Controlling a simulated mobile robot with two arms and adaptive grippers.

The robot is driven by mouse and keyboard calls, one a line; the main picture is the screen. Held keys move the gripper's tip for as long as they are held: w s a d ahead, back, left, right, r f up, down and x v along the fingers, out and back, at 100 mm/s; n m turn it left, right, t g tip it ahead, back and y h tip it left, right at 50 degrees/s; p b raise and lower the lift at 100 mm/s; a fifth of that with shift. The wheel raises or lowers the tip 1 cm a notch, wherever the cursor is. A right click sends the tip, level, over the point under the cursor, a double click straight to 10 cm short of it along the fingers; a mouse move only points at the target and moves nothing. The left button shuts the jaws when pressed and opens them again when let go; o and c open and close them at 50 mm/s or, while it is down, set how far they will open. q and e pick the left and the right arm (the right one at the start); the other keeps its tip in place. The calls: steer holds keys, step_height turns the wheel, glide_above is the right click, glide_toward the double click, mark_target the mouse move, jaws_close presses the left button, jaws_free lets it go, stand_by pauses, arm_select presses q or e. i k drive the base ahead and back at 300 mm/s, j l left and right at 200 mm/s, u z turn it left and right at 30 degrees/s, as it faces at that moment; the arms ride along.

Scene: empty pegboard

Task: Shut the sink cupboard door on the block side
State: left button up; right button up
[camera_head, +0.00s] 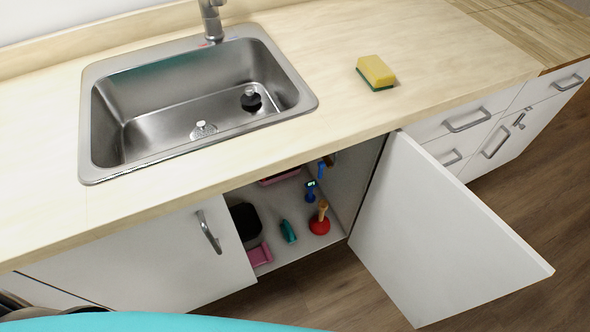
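The open sink cupboard door (440,235) is a white panel, swung well out from the front below the counter. It is hinged at the right side of the opening, the side nearer the darker wood block top (535,30). The other cupboard door (150,260) on the left is shut and has a curved metal handle (208,232). The open door's handle is not visible. Neither of my grippers is in view.
Inside the cupboard are a red plunger (320,222), a teal bottle (288,231), a dark bin (245,221) and pink items (260,254). A sink (165,115) and yellow sponge (376,72) are above. White drawers (465,122) stand right. Wooden floor (540,180) beyond the door is clear.

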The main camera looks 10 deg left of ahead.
mark_target(438, 252)
steer(key=k+l+u, duration=0.1)
steer(key=k+l, duration=0.15)
steer(key=l, duration=0.2)
steer(key=k+l+u, duration=0.1)
steer(key=k+l, duration=0.15)
steer(key=l, duration=0.15)
steer(key=k+l+u, duration=0.2)
steer(key=l, duration=0.2)
steer(key=l+u, duration=0.25)
steer(key=l, duration=0.15)
steer(key=k+l+u, duration=0.2)
steer(key=l, duration=0.2)
steer(key=k+l+u, duration=0.25)
steer(key=i+l+u, duration=0.1)
steer(key=l+u, duration=0.3)
steer(key=l, duration=0.45)
steer(key=l+u, duration=0.4)
steer(key=l, duration=0.5)
